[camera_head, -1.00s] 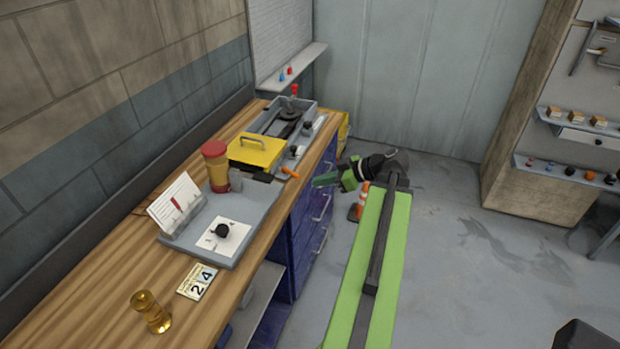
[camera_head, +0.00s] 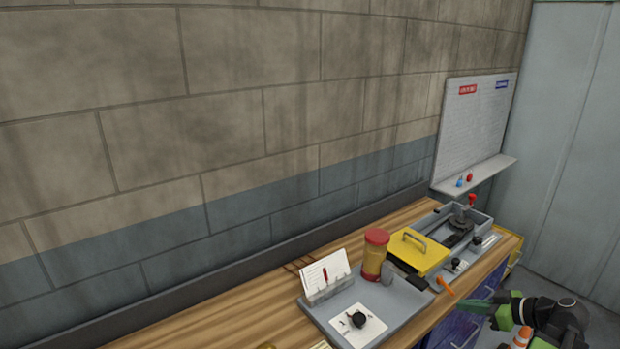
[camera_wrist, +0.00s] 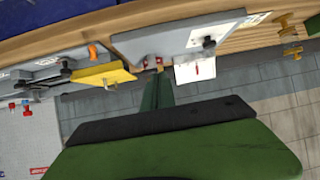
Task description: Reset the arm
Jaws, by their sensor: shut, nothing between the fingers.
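My gripper (camera_head: 472,304) shows at the lower right of the head view, its green fingers pointing left toward the front edge of the workbench. It is shut and empty. In the wrist view, the closed green fingers (camera_wrist: 157,92) point up the picture toward the bench, which appears upside down there. Most of my arm is out of the head view. I cannot tell whether the fingertips clear the bench edge.
A whiteboard (camera_head: 475,125) hangs behind.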

